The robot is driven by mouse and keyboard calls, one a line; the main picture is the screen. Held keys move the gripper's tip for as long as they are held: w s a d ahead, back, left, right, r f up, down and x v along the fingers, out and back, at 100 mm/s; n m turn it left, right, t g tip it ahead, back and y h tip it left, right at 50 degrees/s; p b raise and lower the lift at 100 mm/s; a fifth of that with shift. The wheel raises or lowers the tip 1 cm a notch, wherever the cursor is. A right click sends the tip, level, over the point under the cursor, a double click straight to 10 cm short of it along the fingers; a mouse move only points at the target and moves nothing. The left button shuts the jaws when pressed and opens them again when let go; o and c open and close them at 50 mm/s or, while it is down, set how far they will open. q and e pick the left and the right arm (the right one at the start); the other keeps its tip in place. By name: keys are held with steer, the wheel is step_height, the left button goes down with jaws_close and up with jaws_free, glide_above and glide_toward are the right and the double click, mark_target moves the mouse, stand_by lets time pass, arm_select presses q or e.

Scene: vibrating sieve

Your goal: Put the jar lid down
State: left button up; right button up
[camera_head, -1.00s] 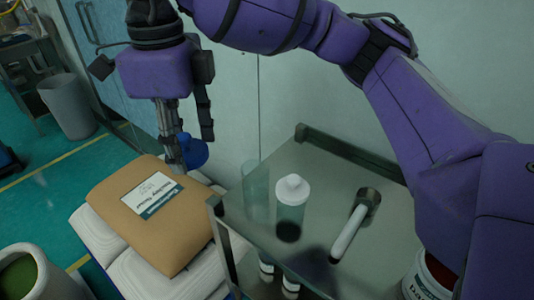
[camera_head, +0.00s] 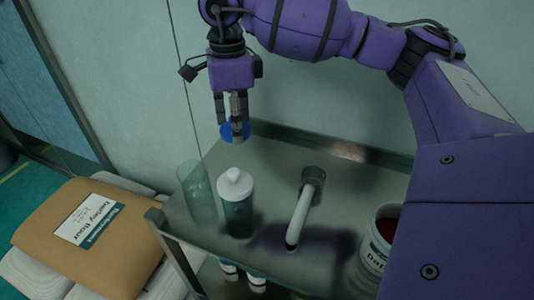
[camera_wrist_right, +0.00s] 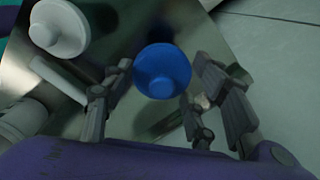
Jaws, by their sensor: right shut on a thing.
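In the head view the fingers partly hide the lid. It appears apart from the table top; the exact height is hard to tell. My left gripper is not in view.
Brown and white sacks (camera_head: 110,255) lie at left. The table's back middle is clear, before a wall.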

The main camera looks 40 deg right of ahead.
mark_target(239, 166)
step_height(239, 166, down, 10)
steer(key=shift+r+p, duration=0.1)
steer(key=shift+p, duration=0.25)
steer(key=shift+a, duration=0.1)
steer(key=o, duration=0.8)
steer(key=shift+f, duration=0.2)
step_height(239, 166, up, 12)
steer(key=shift+r, duration=0.2)
steer(key=shift+f, duration=0.1)
stand_by(0.4)
